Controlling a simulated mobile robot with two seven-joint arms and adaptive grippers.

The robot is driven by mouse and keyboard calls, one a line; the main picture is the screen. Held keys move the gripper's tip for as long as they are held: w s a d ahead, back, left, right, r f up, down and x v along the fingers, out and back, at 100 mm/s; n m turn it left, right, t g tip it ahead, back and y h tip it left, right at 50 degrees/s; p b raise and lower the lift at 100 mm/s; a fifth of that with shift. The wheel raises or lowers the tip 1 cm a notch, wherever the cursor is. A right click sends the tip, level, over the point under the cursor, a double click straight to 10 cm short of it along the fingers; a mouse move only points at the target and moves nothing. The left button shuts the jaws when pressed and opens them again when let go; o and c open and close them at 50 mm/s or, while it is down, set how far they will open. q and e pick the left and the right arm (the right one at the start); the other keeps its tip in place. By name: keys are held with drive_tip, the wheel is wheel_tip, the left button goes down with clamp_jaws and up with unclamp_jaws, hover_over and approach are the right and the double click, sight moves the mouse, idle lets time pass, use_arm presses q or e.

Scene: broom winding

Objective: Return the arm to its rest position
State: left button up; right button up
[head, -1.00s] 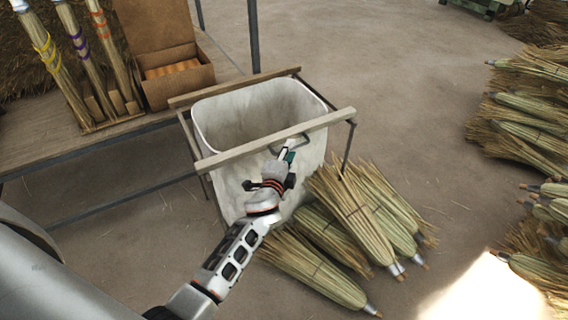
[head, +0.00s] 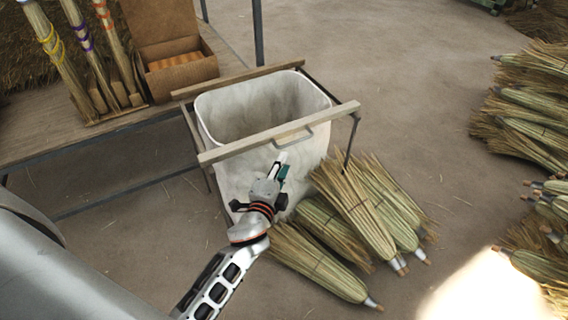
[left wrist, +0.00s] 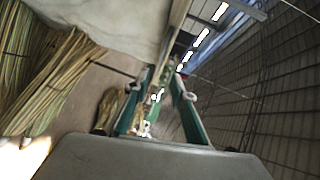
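My left arm comes in from the bottom of the head view. My left gripper (head: 281,165) is in front of the white bin, just below its front wooden bar, and looks empty. In the left wrist view its two green fingers (left wrist: 158,100) stand apart with nothing seen between them. The bin (head: 228,182) hangs in a metal frame with wooden bars (head: 240,146). A metal handle (head: 296,136) on the front bar is clear of the gripper. My right gripper is not in view.
Several straw bundles (head: 350,210) lie on the floor right of the bin, close to my left arm. More bundles (head: 530,110) are stacked at the far right. A bench (head: 60,140) at the left holds upright brooms (head: 58,55) and a cardboard box (head: 170,50).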

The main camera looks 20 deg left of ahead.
use_arm(q)
drive_tip(key=s+d+f+n+g+h+p, duration=0.1)
drive_tip(key=s+f+n+g+p, duration=0.1)
drive_tip(key=s, duration=0.7)
drive_tip(key=s+d+f+n+g+h+p, duration=0.1)
drive_tip(key=s+n+p, duration=0.3)
drive_tip(key=s, duration=0.6)
drive_tip(key=s+d+f+n+g+h+p, duration=0.1)
drive_tip(key=s+n, duration=0.4)
drive_tip(key=s, duration=0.5)
wheel_tip(320, 180, down, 2)
drive_tip(key=shift+d+f+g+h+p, duration=0.25)
drive_tip(key=shift+g+h+p, duration=0.55)
drive_tip(key=shift+p, duration=0.4)
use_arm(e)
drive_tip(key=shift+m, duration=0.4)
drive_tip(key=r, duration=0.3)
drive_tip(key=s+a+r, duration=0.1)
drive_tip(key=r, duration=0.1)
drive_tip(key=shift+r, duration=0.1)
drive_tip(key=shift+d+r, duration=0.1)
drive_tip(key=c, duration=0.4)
use_arm(q)
drive_tip(key=shift+s, duration=0.1)
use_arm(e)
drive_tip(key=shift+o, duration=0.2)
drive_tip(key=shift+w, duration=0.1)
